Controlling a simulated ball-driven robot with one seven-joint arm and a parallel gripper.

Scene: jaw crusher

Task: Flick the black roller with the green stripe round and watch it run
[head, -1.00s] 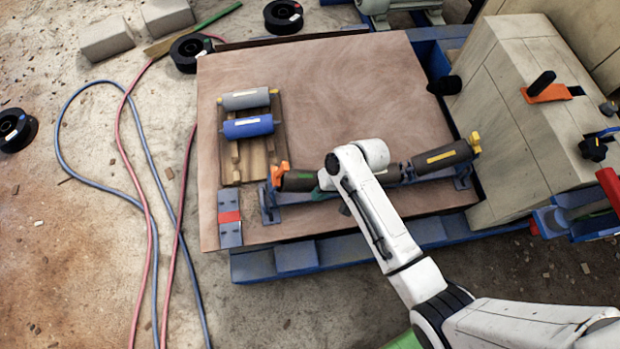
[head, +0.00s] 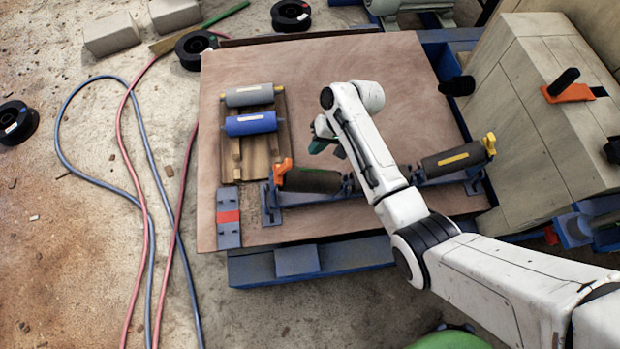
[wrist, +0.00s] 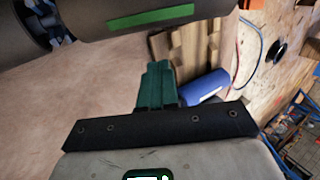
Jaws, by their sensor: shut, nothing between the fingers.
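The black roller with the green stripe (head: 312,181) sits at the left end of the blue roller frame (head: 350,193) in the head view, its stripe not clearly showing there. In the wrist view the roller (wrist: 90,22) lies across the top, its green stripe (wrist: 150,16) facing my camera. My gripper (head: 322,146) is beyond the roller, over the bare brown board, partly hidden by my wrist. Its green fingers (wrist: 158,85) are together and empty, apart from the roller in the wrist view.
A dark roller with a yellow stripe (head: 453,160) sits at the frame's right end. A blue roller (head: 250,124) and a grey roller (head: 250,95) rest on a wooden rack to the left. The board's far middle (head: 330,60) is clear. A large beige block (head: 530,110) stands at right.

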